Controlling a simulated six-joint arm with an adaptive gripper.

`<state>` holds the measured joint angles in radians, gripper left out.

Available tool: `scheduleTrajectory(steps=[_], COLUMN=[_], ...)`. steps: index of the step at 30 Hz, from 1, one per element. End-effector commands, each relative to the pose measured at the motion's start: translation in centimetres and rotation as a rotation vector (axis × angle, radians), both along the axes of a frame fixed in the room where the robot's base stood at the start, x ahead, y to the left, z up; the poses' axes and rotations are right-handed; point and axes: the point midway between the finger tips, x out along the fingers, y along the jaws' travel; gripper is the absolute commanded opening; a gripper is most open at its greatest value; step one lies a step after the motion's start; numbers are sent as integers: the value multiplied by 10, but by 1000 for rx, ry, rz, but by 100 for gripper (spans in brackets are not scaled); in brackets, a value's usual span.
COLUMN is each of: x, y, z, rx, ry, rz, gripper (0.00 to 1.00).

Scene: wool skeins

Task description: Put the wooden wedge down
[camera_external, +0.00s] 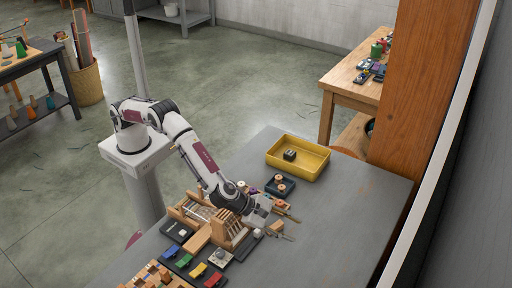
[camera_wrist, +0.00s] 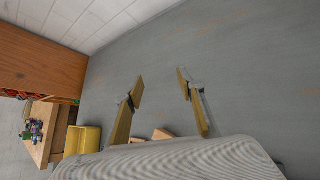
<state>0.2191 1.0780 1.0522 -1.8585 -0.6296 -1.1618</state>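My gripper (camera_external: 264,208) is low over the grey table, at the right side of the wooden loom-like frame. In the wrist view its two fingers (camera_wrist: 160,95) stand wide apart, with bare grey surface between their tips and nothing held. Two small tan wooden pieces show low in the wrist view, one near the middle (camera_wrist: 162,134) and one beside the left finger (camera_wrist: 138,140). Either could be the wooden wedge; I cannot tell which. In the external view a small tan wooden piece (camera_external: 276,227) lies on the table just below the gripper.
The wooden frame (camera_external: 228,228) stands left of my gripper. A yellow tray (camera_external: 318,165) with a small dark block (camera_external: 290,155) is behind. A dark holder (camera_external: 280,186) with round pieces lies nearby. Coloured blocks (camera_external: 198,270) sit in front. The table's right part (camera_external: 350,215) is clear.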

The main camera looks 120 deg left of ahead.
Motion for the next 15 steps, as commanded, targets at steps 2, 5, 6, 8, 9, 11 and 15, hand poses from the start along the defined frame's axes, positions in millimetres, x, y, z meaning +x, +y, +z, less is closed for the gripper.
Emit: scheduleTrajectory(steps=[2, 5, 6, 8, 9, 11, 15], x=[-7, -18, -24, -32, -39, -50, -78], y=[12, 26, 30, 35, 38, 42, 49], z=[-9, -12, -12, -8, -6, -4, -9], rx=[-73, -165, -200, -255, -290, -334, -397], ry=[-22, -56, -71, -96, -111, -130, -160], rz=[141, 322, 393, 499, 569, 670, 871], gripper=[39, 39, 39, 39, 39, 39, 39])
